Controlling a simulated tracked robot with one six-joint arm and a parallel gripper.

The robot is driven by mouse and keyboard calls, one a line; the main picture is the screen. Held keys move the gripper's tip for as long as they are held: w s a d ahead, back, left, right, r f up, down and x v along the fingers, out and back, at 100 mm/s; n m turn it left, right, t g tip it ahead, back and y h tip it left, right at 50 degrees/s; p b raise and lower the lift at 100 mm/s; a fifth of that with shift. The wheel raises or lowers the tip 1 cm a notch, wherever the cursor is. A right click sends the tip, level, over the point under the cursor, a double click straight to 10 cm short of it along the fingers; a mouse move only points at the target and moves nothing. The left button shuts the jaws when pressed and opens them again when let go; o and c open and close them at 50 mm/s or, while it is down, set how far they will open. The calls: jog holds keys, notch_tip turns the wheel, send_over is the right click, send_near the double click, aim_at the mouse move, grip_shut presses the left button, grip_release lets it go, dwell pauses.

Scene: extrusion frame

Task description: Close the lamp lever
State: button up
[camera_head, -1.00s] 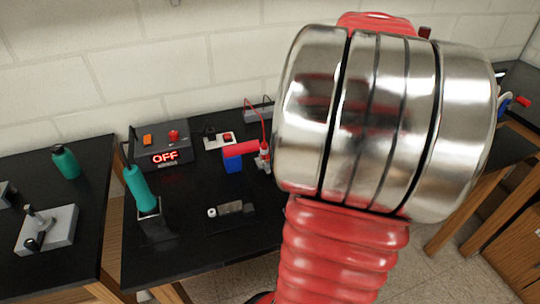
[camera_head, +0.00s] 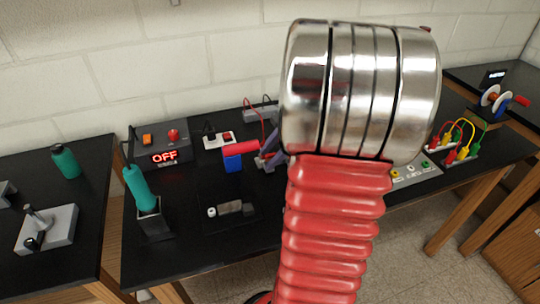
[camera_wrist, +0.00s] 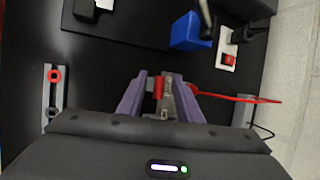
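A small metal lever device with a red part (camera_wrist: 158,87) and a grey metal piece (camera_wrist: 170,98) sits between my gripper's fingers in the wrist view. I take it to be the lamp lever. My gripper (camera_wrist: 165,84) has two purple fingers, spread apart on either side of it; I see no clear grip. In the head view, a red cylinder (camera_head: 240,148) shows beside a purple finger of my gripper (camera_head: 272,147); it appears to be the lever's handle, in front of a blue block. My arm hides most of the device there. No lamp can be clearly made out.
The blue block (camera_wrist: 185,32) and a white plate with a red switch (camera_wrist: 229,60) stand nearby. A red wire (camera_wrist: 245,98) runs close to the fingers. A box showing OFF (camera_head: 165,156) stands at the back. A grey strip with a red ring (camera_wrist: 54,78) lies to one side.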

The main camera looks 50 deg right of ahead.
jog(key=shift+w+f, duration=0.1)
grip_shut()
dwell(0.4)
jog(key=shift+s+a+f, duration=0.15)
jog(key=shift+s+f, duration=0.1)
dwell(1.4)
jog(key=shift+s+f+t, duration=0.1)
jog(key=shift+s+t, duration=0.05)
jog(key=shift+t, duration=0.35)
jog(key=shift+s+a+f+t+h, duration=0.1)
jog(key=shift+s+a+t+h, duration=0.05)
jog(key=shift+t+h, duration=0.2)
jog(key=shift+s+a+f+n+t+h, duration=0.1)
jog(key=shift+s+f+n+t+h, duration=0.15)
jog(key=shift+t, duration=0.45)
jog(key=shift+s+a+f+n+t+h, duration=0.1)
jog(key=shift+f+n+t+h, duration=0.1)
jog(key=shift+f+t+h, duration=0.4)
jog(key=shift+s+a+f+n+t+h, duration=0.1)
jog(key=shift+s+n+t, duration=0.15)
jog(key=shift+t, duration=0.6)
